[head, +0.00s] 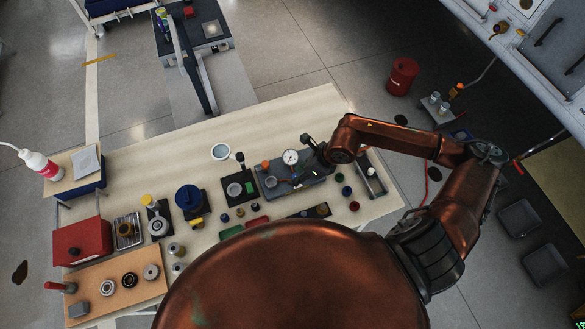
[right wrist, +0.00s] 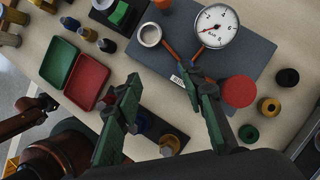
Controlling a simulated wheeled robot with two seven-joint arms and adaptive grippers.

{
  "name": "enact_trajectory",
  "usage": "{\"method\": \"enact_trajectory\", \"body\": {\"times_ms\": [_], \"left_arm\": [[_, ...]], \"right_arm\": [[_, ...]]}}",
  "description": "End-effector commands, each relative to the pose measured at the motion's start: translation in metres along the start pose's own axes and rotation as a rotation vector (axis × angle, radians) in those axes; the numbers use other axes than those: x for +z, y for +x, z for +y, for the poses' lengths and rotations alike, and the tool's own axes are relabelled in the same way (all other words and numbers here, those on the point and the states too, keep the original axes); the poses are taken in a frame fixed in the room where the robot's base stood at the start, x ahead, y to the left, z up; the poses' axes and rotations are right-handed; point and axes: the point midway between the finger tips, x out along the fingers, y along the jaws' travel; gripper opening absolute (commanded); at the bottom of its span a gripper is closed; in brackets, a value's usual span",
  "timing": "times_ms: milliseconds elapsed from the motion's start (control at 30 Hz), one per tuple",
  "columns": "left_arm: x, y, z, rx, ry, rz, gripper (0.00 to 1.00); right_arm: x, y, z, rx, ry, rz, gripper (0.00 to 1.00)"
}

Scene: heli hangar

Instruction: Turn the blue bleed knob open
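A grey gauge rig (head: 300,185) lies on the bench, with a white dial gauge (head: 290,157) on it; the dial (right wrist: 215,26) is large in the right wrist view. Beside the dial are a metal ring (right wrist: 149,35) and a red round knob (right wrist: 240,91). My right gripper (head: 308,145) is over the rig in the head view. Its green-padded fingers (right wrist: 165,95) are spread apart with nothing between them. No blue knob shows clearly on the rig; fingers hide part of it. A large blue round-topped piece (head: 188,197) stands farther left on the bench. My left gripper is not in view.
A green tray (right wrist: 59,62) and a red tray (right wrist: 87,81) lie beside the rig. Several small caps, including a yellow ring (right wrist: 248,133), lie on the other side. A red box (head: 83,241) stands at the left. The far bench top is mostly clear.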

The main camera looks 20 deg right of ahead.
Motion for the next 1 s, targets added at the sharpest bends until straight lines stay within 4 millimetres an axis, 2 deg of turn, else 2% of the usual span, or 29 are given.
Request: {"method": "enact_trajectory", "body": {"times_ms": [33,100,200,633,800,1000], "left_arm": [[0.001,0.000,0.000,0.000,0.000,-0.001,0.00],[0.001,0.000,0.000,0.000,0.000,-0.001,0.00],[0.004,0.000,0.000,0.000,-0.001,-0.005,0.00],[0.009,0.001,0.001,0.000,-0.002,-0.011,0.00],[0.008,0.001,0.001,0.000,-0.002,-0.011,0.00],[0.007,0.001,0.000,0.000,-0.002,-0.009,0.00]], "right_arm": [[-0.006,-0.001,-0.013,-0.037,-0.019,0.033,0.37],[-0.013,-0.002,-0.023,-0.066,-0.034,0.064,0.37],[-0.015,0.003,-0.030,-0.084,-0.045,0.084,0.37],[-0.019,0.064,-0.034,-0.081,-0.048,0.084,0.37],[-0.020,0.075,-0.035,-0.083,-0.049,0.083,0.37],[-0.021,0.077,-0.035,-0.083,-0.048,0.083,0.37]]}}
